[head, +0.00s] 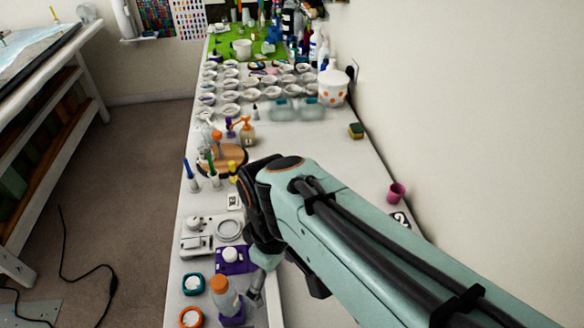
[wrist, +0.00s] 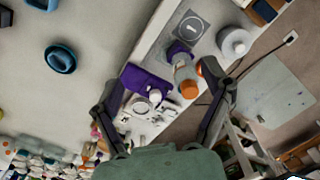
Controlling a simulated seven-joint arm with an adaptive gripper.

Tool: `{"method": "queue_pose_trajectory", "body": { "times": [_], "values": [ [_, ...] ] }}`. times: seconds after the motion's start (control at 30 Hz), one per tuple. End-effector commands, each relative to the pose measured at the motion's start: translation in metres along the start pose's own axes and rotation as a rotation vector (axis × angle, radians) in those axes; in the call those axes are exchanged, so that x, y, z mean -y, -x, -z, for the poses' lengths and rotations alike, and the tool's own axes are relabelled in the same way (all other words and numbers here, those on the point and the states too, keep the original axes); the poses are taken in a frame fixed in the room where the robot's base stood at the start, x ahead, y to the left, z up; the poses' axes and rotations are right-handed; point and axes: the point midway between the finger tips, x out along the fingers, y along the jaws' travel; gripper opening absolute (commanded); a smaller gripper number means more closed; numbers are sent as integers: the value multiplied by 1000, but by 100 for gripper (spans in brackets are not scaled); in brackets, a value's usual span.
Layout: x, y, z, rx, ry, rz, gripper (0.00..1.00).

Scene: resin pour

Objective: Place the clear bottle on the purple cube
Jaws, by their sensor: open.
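The clear bottle (head: 228,301) with an orange cap is at the near end of the table in the head view. It appears upright, with its base on the purple cube (head: 233,320). The wrist view shows the bottle (wrist: 183,70) with its base meeting the purple cube (wrist: 178,48), partly hidden behind it. My gripper (head: 256,292) is just right of the bottle in the head view. In the wrist view my gripper (wrist: 160,74) is open, its fingers spread apart. The bottle shows between them, closer to the right finger, with no visible grip.
A purple block (head: 235,260) with a white round item lies behind the bottle. A teal ring-shaped holder (head: 193,284) and an orange ring (head: 191,317) are to its left. A white roll (wrist: 235,43) stands near the cube. Cups and bottles crowd the far table; a wall borders the right.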

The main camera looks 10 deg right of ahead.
Motion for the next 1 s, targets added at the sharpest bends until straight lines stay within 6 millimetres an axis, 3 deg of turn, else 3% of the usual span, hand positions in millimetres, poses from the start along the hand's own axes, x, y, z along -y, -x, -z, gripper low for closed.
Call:
{"method": "queue_pose_trajectory", "body": {
  "times": [0.03, 0.1, 0.2, 0.3, 1.0],
  "values": [
    [0, 4, -30, -11, -154, 3, 79],
    [6, 5, -63, -17, -355, 14, 79],
    [18, 0, -96, -22, -572, 30, 79],
    [26, -4, -112, -24, -694, 41, 79],
    [29, -6, -115, -24, -731, 44, 79]
  ]
}}
